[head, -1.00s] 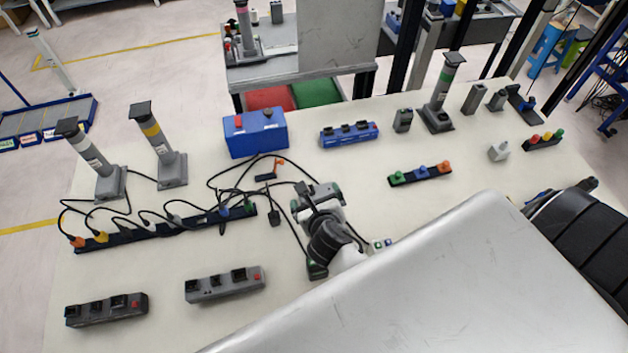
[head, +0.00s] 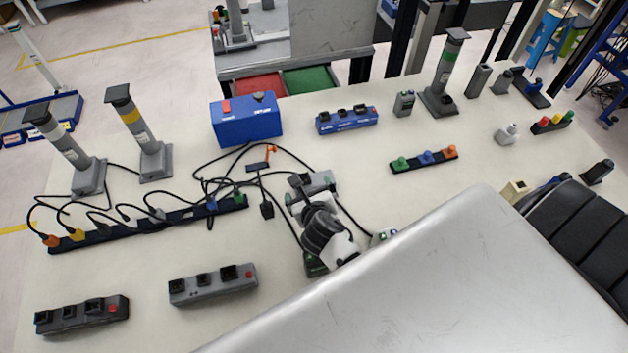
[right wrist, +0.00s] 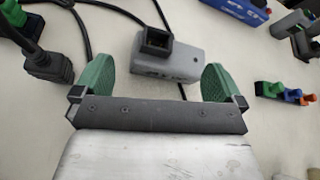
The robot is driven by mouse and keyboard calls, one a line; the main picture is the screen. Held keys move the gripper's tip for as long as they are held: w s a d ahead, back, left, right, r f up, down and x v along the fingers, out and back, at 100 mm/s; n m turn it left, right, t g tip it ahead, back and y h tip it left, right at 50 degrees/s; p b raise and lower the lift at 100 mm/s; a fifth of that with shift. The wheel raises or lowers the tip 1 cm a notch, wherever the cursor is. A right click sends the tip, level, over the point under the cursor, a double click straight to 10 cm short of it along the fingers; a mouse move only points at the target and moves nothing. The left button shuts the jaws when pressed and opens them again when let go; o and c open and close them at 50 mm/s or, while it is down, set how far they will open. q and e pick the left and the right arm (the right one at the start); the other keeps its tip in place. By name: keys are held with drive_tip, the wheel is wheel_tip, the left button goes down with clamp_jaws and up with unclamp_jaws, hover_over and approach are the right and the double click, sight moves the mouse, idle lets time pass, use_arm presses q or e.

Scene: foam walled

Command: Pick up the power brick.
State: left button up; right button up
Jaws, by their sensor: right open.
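The power brick appears to be the small grey box with a black socket on top (right wrist: 168,58); in the head view it lies on the pale table just beyond my right gripper (head: 316,180). My right gripper is open and empty, its green-padded fingers spread on either side of the brick's near edge in the wrist view (right wrist: 157,80). It also shows in the head view (head: 311,196). The brick sits between and slightly beyond the fingertips, and I see no contact. My left gripper is not in view.
Black cables run beside the brick from a long dark power strip (head: 140,226). A blue box (head: 247,120) and a blue socket block (head: 346,120) stand farther back. Grey socket blocks (head: 213,284) lie at the front left.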

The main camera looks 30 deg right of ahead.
sight(305, 183)
drive_tip(key=x, duration=0.4)
drive_tip(key=shift+w+a+f, duration=0.1)
drive_tip(key=shift+w+f, duration=0.15)
drive_tip(key=shift+w, duration=0.05)
drive_tip(key=shift+s, duration=0.15)
drive_tip(key=c, duration=1.4)
